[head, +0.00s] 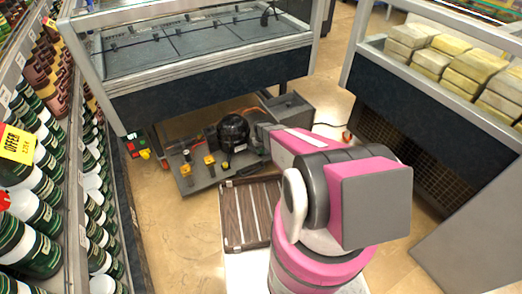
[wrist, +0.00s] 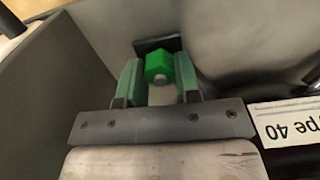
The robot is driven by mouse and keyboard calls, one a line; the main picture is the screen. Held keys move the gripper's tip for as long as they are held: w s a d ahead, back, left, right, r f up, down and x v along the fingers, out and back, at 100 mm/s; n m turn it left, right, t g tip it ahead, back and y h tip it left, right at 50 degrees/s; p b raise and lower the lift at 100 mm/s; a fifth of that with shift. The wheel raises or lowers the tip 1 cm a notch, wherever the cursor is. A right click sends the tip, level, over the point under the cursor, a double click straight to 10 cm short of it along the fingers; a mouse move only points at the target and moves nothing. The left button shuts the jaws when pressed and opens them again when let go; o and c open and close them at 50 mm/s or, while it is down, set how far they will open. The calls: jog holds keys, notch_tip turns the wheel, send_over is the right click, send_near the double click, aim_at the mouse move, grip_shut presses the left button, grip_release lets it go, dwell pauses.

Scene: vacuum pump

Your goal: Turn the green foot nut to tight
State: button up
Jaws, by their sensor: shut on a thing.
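The green foot nut (wrist: 159,66) shows in the wrist view as a bright green block with a pale round end facing the camera. My gripper (wrist: 159,74) has its two dull green fingers on either side of the nut, left and right, and is shut on it. A dark plate sits just behind the nut. The nut and my fingertips are hidden there.
In the wrist view a grey wall (wrist: 55,100) stands close on the left, and a white label (wrist: 287,122) lies on the right. In the head view the base plate (head: 200,182) bears a black dome-shaped compressor (head: 233,131), under a glass-topped freezer (head: 200,50). Shelves stand left.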

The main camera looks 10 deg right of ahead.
jog(key=m, duration=0.7)
jog(key=shift+m, duration=0.4)
jog(key=m, duration=0.4)
jog(key=shift+m, duration=2.1)
jog(key=o, duration=0.9)
